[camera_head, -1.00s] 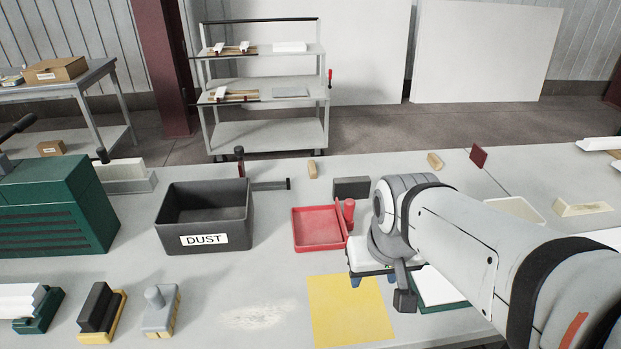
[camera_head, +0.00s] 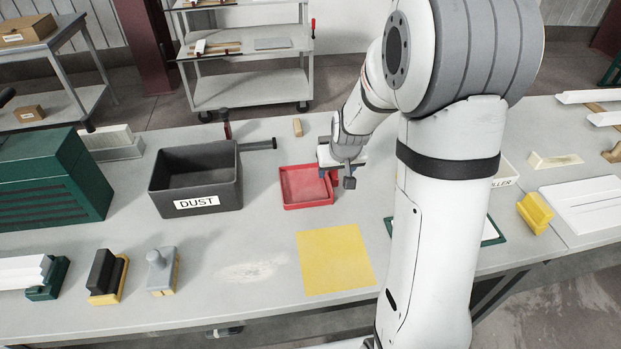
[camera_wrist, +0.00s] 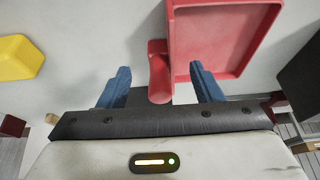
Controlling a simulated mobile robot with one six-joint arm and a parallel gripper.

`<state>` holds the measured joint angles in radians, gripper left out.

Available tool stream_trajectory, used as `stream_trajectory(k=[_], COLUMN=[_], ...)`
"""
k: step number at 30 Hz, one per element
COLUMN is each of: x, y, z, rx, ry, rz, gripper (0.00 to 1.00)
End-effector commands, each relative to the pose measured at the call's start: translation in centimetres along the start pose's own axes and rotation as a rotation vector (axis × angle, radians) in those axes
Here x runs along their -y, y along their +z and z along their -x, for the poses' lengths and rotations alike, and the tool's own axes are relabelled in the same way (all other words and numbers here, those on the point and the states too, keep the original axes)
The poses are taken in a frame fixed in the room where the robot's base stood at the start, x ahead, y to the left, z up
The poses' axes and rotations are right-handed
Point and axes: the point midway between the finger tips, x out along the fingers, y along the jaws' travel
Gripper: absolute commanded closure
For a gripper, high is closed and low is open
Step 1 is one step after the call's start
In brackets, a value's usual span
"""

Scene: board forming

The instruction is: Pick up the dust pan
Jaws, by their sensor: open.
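The red dust pan (camera_head: 305,187) lies flat on the grey table, right of the black DUST bin. In the wrist view, the dust pan (camera_wrist: 212,38) is at the upper right and its stubby red handle (camera_wrist: 160,78) stands between my blue fingertips. My gripper (camera_wrist: 160,88) is open, one finger on each side of the handle; the right finger overlaps the pan's edge in the picture. I cannot tell whether either finger touches it. In the head view, my gripper (camera_head: 333,172) is over the pan's right side, and the wrist hides the handle.
The black DUST bin (camera_head: 195,203) stands left of the pan. A yellow sheet (camera_head: 335,260) lies in front, beside a pale dust patch (camera_head: 250,271). Sanding blocks (camera_head: 162,272) stand front left. A yellow block (camera_head: 536,212) is at the right. My arm covers the table's middle right.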

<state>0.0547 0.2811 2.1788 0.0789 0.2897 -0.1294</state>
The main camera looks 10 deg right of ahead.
Motion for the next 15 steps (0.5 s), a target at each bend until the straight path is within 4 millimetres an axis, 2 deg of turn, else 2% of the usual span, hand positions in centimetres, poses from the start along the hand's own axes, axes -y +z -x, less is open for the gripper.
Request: stream_trajectory(k=[7,15], x=[0.0,0.0], y=[-0.2,-0.6], z=[-2.1,-5.3], rx=[0.003,0.004], ry=[0.0,0.001], rz=[0.0,0.0], gripper=[0.41,0.41])
